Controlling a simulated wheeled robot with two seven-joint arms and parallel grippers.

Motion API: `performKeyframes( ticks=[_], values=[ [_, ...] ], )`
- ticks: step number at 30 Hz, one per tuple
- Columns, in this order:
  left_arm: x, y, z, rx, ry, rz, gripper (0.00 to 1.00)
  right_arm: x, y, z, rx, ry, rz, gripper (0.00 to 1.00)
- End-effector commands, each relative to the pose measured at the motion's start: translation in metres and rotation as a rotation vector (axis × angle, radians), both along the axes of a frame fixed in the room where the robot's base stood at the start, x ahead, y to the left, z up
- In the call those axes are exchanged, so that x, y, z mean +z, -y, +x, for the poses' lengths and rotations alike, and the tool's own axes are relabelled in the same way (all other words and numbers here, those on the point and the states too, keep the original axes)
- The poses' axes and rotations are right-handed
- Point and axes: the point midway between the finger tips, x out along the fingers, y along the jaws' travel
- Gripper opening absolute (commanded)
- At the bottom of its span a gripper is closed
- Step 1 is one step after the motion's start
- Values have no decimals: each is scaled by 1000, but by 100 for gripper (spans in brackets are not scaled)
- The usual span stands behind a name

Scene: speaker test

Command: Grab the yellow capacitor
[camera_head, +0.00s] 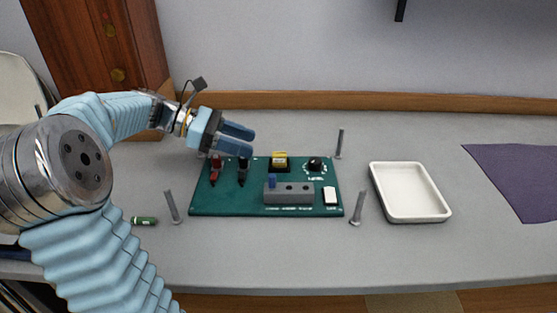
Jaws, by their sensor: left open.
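The yellow capacitor (280,159) stands on the far middle part of a green circuit board (225,202). It sits upright in a dark base. My left gripper (246,143) comes in from the left, above the far left part of the board. Its blue fingers point right, toward the capacitor, and are open and apart from it. Nothing shows between the fingers. My right gripper is not in view.
The board also carries red and black probes or clips, a black knob (315,164) and a grey block (290,196). Metal posts stand around it. A white tray (447,215) is at the right, a purple mat (520,180) beyond. A green battery-like cylinder (144,221) lies left.

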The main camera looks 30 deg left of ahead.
Motion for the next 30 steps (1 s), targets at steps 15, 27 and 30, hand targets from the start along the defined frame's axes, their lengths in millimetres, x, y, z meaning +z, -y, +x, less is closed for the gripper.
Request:
performKeyframes(
  ticks=[15, 27, 30],
  values=[
    [-22, 50, 24, -1, -1, 1, 51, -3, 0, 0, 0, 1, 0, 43],
    [-23, 51, 25, 0, -1, 1, 25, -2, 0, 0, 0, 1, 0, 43],
    [-23, 51, 25, 0, -1, 1, 10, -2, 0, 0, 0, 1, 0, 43]
  ],
)
